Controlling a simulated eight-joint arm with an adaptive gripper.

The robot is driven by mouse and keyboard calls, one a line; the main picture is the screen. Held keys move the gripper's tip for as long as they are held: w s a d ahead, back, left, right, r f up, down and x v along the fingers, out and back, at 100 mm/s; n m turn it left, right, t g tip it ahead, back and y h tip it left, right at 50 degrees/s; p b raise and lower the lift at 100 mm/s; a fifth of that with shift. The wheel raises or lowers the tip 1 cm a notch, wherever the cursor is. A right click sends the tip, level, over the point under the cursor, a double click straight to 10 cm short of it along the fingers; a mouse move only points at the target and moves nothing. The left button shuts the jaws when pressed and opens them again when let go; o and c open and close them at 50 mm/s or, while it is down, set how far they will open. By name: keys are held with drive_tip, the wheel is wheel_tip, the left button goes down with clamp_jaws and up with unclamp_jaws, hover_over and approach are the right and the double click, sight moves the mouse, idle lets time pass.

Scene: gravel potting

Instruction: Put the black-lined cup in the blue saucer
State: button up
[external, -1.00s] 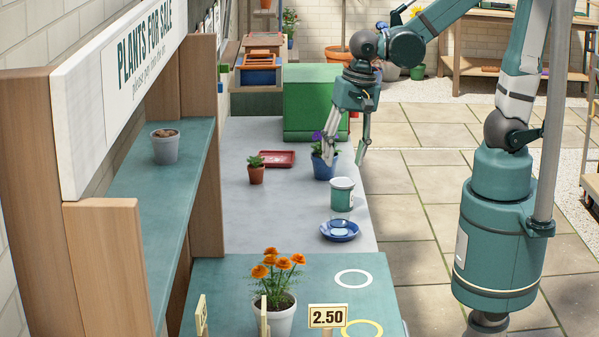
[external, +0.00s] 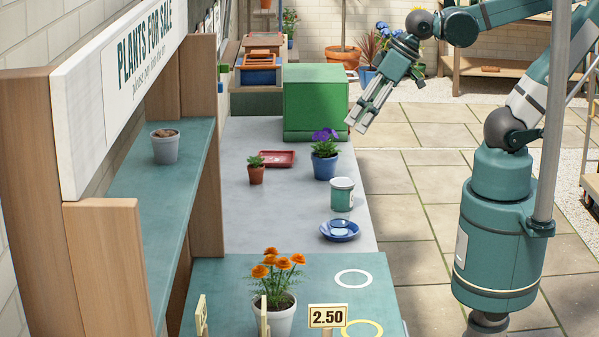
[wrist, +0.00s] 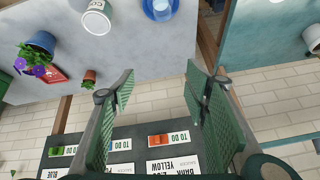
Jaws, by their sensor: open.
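My gripper (external: 358,126) is open and empty, raised at the right edge of the grey bench, beside the green box. In the wrist view its two fingers (wrist: 160,78) are spread with nothing between them. The blue saucer (external: 340,231) lies on the bench near its front right; a small paler blue shape shows inside it. It is at the top edge of the wrist view (wrist: 172,12). A green-and-white cup-like container (external: 342,195) stands upright just behind the saucer, apart from it, and shows in the wrist view (wrist: 97,18). I cannot make out a black lining on anything.
A blue pot with purple flowers (external: 324,167), a small terracotta pot (external: 256,175) and a red tray (external: 276,158) stand farther back. The green box (external: 315,102) is behind them. A marigold pot (external: 272,318) is in front. A grey pot (external: 164,149) sits on the left shelf.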

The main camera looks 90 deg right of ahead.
drive_tip(key=shift+s+d+r+n+t, duration=0.1)
drive_tip(key=shift+s+r+n+t, duration=0.15)
drive_tip(key=shift+r+n, duration=0.25)
drive_tip(key=shift+s+d+r+n+t, duration=0.1)
drive_tip(key=shift+s+r+n+t, duration=0.15)
drive_tip(key=shift+n, duration=0.45)
